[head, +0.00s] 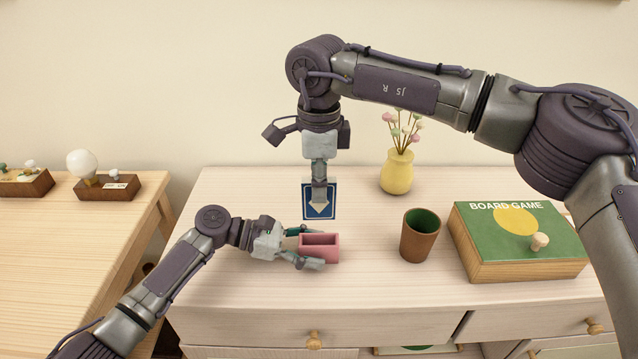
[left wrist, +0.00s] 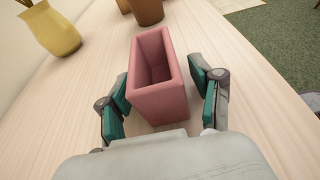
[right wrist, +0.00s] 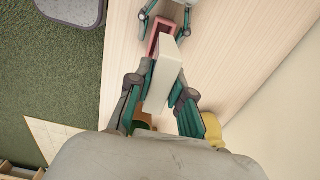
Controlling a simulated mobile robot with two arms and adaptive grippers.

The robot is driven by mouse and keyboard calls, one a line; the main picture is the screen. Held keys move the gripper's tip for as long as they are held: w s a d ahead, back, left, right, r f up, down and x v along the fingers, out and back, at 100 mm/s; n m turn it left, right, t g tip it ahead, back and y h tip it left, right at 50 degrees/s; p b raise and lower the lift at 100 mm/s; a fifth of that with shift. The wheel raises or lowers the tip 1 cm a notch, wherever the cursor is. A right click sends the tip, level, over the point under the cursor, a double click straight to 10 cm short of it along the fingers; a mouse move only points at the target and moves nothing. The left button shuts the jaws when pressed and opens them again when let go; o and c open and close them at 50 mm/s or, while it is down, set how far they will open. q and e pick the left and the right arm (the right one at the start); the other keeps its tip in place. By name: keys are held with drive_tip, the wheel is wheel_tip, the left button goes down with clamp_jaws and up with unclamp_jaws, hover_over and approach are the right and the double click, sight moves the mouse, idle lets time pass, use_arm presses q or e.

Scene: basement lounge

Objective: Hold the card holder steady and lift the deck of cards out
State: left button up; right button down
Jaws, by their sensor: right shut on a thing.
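The pink card holder (head: 319,250) stands upright on the light wood cabinet top, and its inside looks empty in the left wrist view (left wrist: 157,90). My left gripper (head: 308,248) is open, with one finger on each side of the holder; small gaps seem to show in the left wrist view. The deck of cards (head: 329,208), blue with a white arrow, is upright in the air above and behind the holder. My right gripper (head: 319,196) points down and is shut on the deck. The deck's pale edge shows in the right wrist view (right wrist: 165,75).
A brown cup (head: 420,240) with a green inside stands right of the holder. A yellow vase (head: 396,175) with flowers is behind it. A green board game box (head: 520,238) lies at the right. The cabinet top (head: 235,200) is clear at the back left.

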use_arm(q)
drive_tip(key=v, duration=1.1)
drive_tip(key=shift+a+r, duration=0.1)
drive_tip(key=shift+a, duration=0.4)
